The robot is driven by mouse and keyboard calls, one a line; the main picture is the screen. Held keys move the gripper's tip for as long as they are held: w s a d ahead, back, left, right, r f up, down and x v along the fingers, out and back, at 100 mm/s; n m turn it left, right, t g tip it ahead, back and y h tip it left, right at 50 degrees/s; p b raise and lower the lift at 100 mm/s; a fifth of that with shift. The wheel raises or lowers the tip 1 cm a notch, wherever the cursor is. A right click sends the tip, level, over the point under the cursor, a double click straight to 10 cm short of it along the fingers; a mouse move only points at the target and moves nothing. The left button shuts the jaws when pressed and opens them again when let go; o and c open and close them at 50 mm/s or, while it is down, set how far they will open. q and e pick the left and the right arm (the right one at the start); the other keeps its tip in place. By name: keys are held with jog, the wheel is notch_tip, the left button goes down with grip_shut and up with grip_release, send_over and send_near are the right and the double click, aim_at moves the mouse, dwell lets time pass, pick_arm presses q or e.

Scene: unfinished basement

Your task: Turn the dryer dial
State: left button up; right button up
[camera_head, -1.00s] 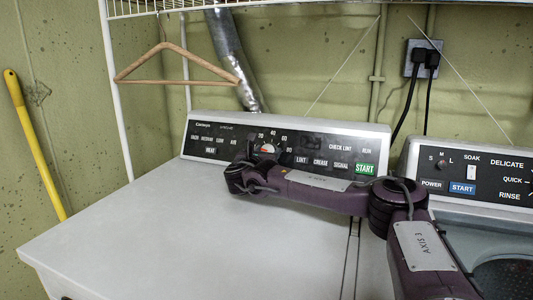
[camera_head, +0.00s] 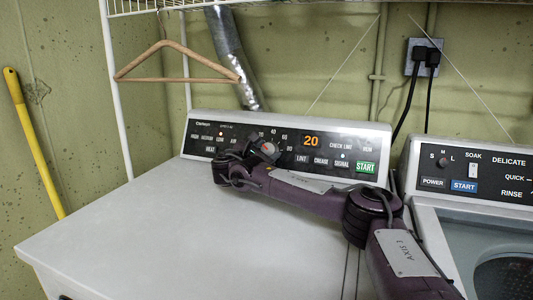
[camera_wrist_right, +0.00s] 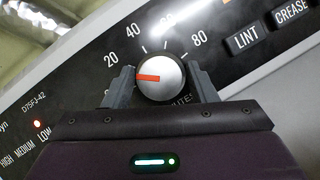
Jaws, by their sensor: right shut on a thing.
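The dryer dial (camera_wrist_right: 160,77) is a round silver knob with a red pointer mark on the black dryer panel (camera_wrist_right: 240,15). In the right wrist view the mark points left, close to the 20 side of the scale. My right gripper (camera_wrist_right: 163,82) has one grey finger on each side of the knob and is shut on it. In the head view the dial (camera_head: 268,148) is partly hidden by my right gripper (camera_head: 262,150). The dryer (camera_head: 120,225) shows an orange 20 on its display (camera_head: 311,139). My left gripper is not in view.
A washer panel (camera_head: 475,172) stands to the right of the dryer. A wooden hanger (camera_head: 175,63) and a silver duct (camera_head: 230,50) are behind and above the dryer. A yellow pole (camera_head: 35,145) leans at the left. The dryer top is clear.

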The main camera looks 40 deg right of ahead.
jog(key=shift+m+g, duration=0.6)
jog(key=shift+m, duration=0.6)
jog(key=m+g+y+p, duration=0.1)
jog(key=m+p, duration=0.1)
jog(key=m, duration=0.2)
jog(key=m+g+p, duration=0.2)
jog(key=m, duration=0.1)
jog(key=shift+w+a+r+m+y, duration=0.1)
jog(key=shift+r+m+y, duration=0.05)
jog(key=shift+m+y, duration=0.25)
pick_arm(q)
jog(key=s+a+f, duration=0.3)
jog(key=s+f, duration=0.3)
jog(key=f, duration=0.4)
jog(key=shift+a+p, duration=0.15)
jog(key=shift+p, duration=0.3)
pick_arm(e)
jog(key=shift+m+g+y, duration=0.3)
jog(key=shift+m+y, duration=0.1)
jog(key=shift+m, duration=0.6)
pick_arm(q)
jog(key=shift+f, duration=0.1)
pick_arm(e)
jog(key=o, duration=0.8)
